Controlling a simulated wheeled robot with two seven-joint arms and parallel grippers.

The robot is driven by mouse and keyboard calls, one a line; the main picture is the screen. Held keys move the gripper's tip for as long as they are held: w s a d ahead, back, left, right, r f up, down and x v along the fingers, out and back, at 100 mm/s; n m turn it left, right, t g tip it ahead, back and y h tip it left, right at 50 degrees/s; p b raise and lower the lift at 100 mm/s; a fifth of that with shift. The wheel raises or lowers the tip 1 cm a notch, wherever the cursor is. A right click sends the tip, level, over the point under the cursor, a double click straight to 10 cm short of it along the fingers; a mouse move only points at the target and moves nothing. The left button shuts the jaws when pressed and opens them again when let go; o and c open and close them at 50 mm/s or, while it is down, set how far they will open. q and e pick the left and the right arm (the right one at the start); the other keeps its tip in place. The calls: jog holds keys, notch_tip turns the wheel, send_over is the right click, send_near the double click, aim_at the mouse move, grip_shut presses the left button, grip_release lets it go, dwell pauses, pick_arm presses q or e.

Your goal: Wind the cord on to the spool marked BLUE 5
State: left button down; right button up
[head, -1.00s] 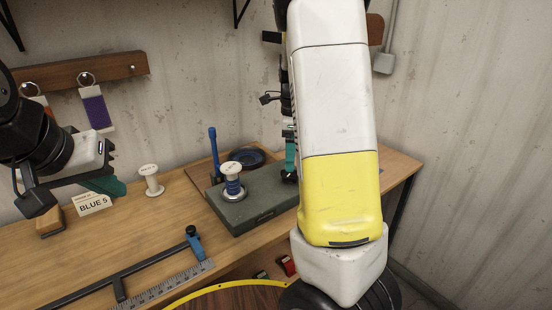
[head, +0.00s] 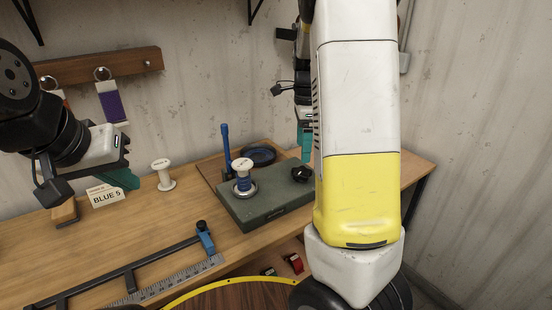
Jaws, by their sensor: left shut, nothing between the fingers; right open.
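A white spool (head: 243,164) with blue cord (head: 243,184) wound on its middle stands upright on a grey-green winder base (head: 262,212). A black knob (head: 301,173) sits at the base's right end. A card reading BLUE 5 (head: 106,197) stands on the bench to the left. Any mark on the spool is too small to read. My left gripper (head: 126,179), with teal fingers, is shut and empty just above and behind the card. My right gripper (head: 304,143) is open above the knob, apart from it, and partly hidden by my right arm.
A bare white spool (head: 163,175) stands between the card and the winder. A blue-handled upright post (head: 226,147) and a dark dish (head: 258,155) are behind the winder. A long clamp bar and ruler (head: 170,281) lie at the front. A purple swatch (head: 112,104) hangs on the wall rack.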

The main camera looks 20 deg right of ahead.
aim_at(302, 171)
jog(key=n, duration=0.4)
jog(key=shift+f+n, duration=0.1)
jog(key=shift+n, duration=0.3)
jog(key=n, duration=2.1)
jog(key=shift+n, duration=0.3)
jog(key=n, duration=0.7)
jog(key=shift+n, duration=0.3)
notch_tip(302, 171, down, 8)
jog(key=shift+r, duration=0.25)
